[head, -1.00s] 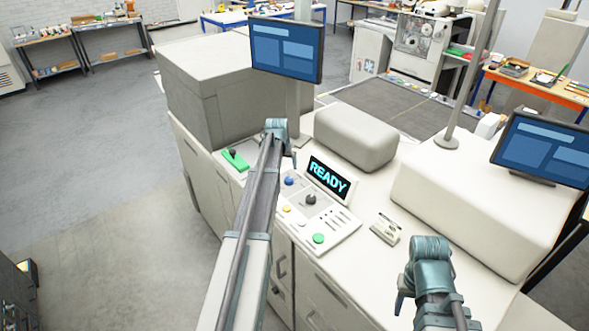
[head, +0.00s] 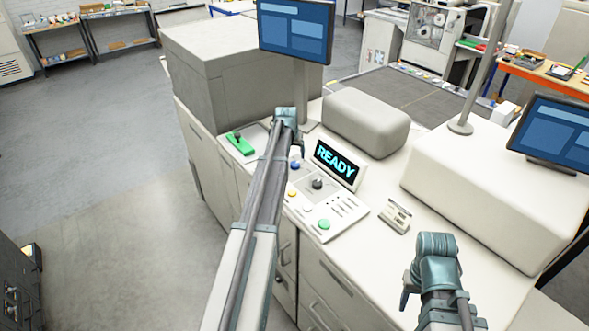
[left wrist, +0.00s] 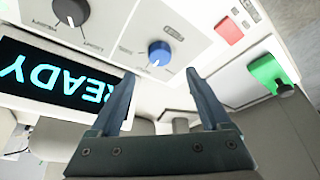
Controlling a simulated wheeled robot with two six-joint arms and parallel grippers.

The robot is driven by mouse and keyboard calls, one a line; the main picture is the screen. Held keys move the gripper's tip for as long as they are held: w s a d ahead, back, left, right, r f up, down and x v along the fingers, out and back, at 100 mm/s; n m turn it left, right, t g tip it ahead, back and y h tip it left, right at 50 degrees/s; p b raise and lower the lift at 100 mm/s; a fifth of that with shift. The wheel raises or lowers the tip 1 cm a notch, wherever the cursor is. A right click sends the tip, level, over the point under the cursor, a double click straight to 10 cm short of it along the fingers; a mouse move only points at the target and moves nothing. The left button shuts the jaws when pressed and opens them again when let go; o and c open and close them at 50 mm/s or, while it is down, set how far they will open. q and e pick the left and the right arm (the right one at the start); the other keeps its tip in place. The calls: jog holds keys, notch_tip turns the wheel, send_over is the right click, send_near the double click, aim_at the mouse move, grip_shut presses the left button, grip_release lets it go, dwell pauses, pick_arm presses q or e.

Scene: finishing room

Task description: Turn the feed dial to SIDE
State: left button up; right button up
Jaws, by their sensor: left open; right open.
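The control panel (head: 346,215) has a blue dial (head: 295,165) and a black dial (head: 317,184) left of and below the lit READY display (head: 336,163). In the left wrist view the blue dial (left wrist: 158,54) has a white pointer mark, and the black dial (left wrist: 71,12) is at the upper left. The lettering is too small to read, so I cannot tell which is the feed dial. My left gripper (left wrist: 160,73) is open and empty, its fingertips either side of the blue dial in the picture, seemingly short of it. My right gripper (head: 405,298) is open over the bench front.
A green block with a dark knob (head: 240,144) lies left of my left arm. A red square (left wrist: 229,28) shows on the panel. A green button (head: 324,224) and a small pale device (head: 395,216) are right of the arm. A rounded grey housing (head: 366,122) stands behind the display.

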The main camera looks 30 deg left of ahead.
aim_at(295, 164)
pick_arm(q)
jog(key=b+x, duration=0.5)
jog(key=x, duration=0.2)
jog(key=shift+f+b, duration=0.25)
jog(key=shift+b, duration=0.15)
pick_arm(e)
notch_tip(295, 164, down, 7)
jog(key=shift+r, duration=0.1)
pick_arm(q)
grip_shut()
jog(key=m+h, duration=0.1)
jog(key=m, duration=0.1)
jog(key=m+h, duration=0.1)
jog(key=m, duration=0.2)
jog(key=shift+a+m, duration=0.2)
jog(key=shift+m, duration=0.1)
jog(key=m+h, duration=0.1)
jog(key=m, duration=0.3)
jog(key=shift+a+h, duration=0.1)
jog(key=shift+h, duration=0.3)
jog(key=shift+m+g, duration=0.4)
